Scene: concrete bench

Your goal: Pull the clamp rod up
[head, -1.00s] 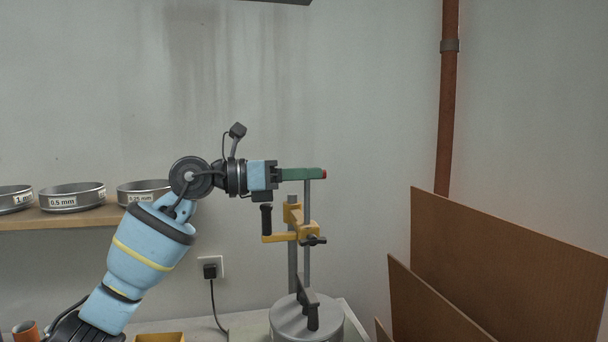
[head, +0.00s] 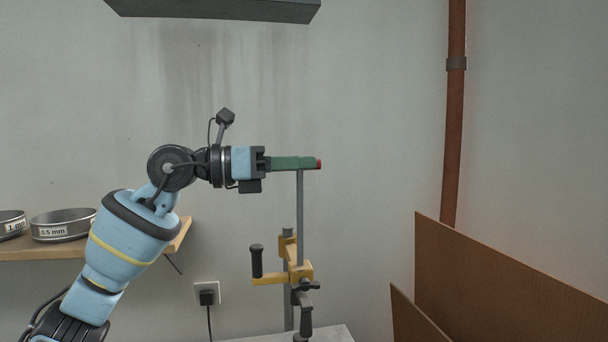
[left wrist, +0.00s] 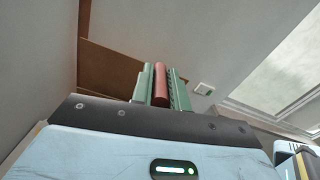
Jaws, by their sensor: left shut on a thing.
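The clamp rod (head: 300,215) is a thin grey upright bar. It passes down through a yellow clamp bracket (head: 300,270) with a black crank handle (head: 256,262) on its left. The rod's red grip (head: 319,164) is at its top; it also shows as a red bar in the left wrist view (left wrist: 160,84). My left gripper (head: 303,162) comes in level from the left, its green fingers shut around the red grip. In the left wrist view the fingers lie on both sides of it. A long stretch of rod shows above the bracket. My right gripper is not in view.
A dark grey box-like fixture (head: 215,10) hangs at the top. Sieves (head: 63,224) stand on a wooden shelf (head: 100,245) at left. Brown boards (head: 500,285) lean at the right, near a rusty pipe (head: 453,130). The wall space around my gripper is clear.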

